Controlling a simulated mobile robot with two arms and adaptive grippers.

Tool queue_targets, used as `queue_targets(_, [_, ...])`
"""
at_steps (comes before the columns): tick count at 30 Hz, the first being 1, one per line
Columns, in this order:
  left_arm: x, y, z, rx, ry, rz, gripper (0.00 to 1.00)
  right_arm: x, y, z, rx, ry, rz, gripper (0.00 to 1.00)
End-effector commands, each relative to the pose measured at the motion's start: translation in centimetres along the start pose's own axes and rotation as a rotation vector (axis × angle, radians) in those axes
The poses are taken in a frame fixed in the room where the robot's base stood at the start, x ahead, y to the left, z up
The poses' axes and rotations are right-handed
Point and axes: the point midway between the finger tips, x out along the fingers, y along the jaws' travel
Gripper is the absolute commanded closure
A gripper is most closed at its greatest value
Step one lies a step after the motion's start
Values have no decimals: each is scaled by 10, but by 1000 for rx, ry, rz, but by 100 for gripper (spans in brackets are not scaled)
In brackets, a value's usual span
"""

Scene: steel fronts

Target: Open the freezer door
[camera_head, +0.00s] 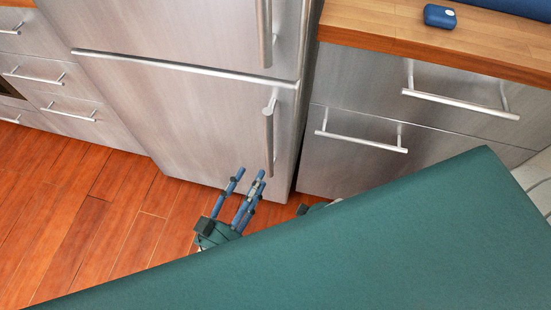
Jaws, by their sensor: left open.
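A steel fridge-freezer with two doors stands at the top centre. Its lower door (180,115), which I take for the freezer door, is shut. A vertical bar handle (269,135) sits near that door's right edge. The upper door (170,30) is shut too, with its own vertical handle (264,32). My left gripper (250,175) is open and empty, its blue fingers pointing up toward the lower end of the lower handle. The fingers look apart from the handle.
Drawers with bar handles (360,142) stand right of the fridge, under a wooden counter (370,25) holding a small blue case (440,16). More drawers (50,75) stand at left. The wooden floor (90,220) is clear at left. My own green body covers the lower right.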

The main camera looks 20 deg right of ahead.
Motion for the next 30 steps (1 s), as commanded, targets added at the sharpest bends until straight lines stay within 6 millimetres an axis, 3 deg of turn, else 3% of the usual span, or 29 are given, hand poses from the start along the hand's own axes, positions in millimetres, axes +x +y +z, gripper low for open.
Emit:
queue_targets(5, [16,2,-6,0,15,6,55,-6,1,-4,1,5,1,60])
queue_targets(18, [93,2,-5,2,12,4,55,-34,2,-16,3,22,4,60])
queue_targets(24, [107,2,-5,0,10,4,55,-41,3,-19,4,25,4,60])
queue_targets(30, [108,2,-5,0,9,4,55,-42,3,-19,4,25,4,60])
